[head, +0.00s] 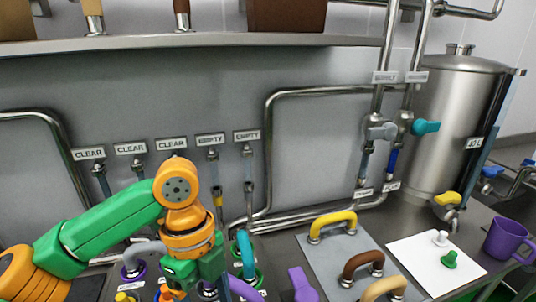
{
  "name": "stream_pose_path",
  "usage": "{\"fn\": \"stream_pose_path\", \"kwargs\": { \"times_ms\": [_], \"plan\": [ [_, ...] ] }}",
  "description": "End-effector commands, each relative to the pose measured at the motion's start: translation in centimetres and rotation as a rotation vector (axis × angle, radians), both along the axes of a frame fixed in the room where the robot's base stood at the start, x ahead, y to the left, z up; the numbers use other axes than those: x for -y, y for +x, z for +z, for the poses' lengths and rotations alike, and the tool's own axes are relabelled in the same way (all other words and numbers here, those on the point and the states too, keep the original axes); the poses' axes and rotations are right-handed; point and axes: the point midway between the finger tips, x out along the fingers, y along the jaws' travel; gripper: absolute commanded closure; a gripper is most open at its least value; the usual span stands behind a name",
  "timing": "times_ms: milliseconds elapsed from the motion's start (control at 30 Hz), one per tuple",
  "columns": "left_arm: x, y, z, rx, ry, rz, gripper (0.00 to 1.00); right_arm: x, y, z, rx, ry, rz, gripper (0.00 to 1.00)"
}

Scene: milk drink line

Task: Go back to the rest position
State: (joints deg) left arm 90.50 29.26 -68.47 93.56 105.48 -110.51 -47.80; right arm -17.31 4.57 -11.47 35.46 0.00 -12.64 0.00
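My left arm, green and orange, comes in from the left and bends down at an orange joint. Its gripper (186,284) is low in the head view, above the worktop among several coloured handles. Its fingertips are not clearly visible, and I cannot tell whether it holds anything. My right gripper is not in view. A dark green piece shows at the bottom right edge, but I cannot tell what it is.
A grey mat (302,240) bears yellow (333,219), brown (361,262) and tan handles. A white board (408,251) holds white and green pegs. A purple mug (506,238) stands right, near a steel tank (452,130). Labelled pipes line the back wall under a shelf (220,41).

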Motion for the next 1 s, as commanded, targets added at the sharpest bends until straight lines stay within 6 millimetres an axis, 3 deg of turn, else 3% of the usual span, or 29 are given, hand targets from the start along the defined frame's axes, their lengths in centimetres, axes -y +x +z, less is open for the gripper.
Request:
{"fn": "stream_pose_path", "kwargs": {
  "times_ms": [267,467,567,700,833,1000],
  "plan": [
    [2.1,-0.2,-4.1,0.016,-0.039,0.047,0.26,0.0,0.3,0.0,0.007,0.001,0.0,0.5],
    [4.9,-0.8,-8.4,0.036,-0.127,0.157,0.26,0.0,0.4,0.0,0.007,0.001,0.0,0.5],
    [6.6,-1.3,-10.6,0.042,-0.199,0.269,0.26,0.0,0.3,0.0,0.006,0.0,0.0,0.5],
    [8.5,-2.2,-14.0,0.037,-0.328,0.572,0.26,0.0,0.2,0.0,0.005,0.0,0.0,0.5],
    [7.1,-2.7,-17.1,0.037,-0.383,0.996,0.26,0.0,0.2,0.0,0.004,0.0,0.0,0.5],
    [2.1,-4.2,-20.3,0.077,-0.319,1.422,0.26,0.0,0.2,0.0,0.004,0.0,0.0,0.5]
  ]
}}
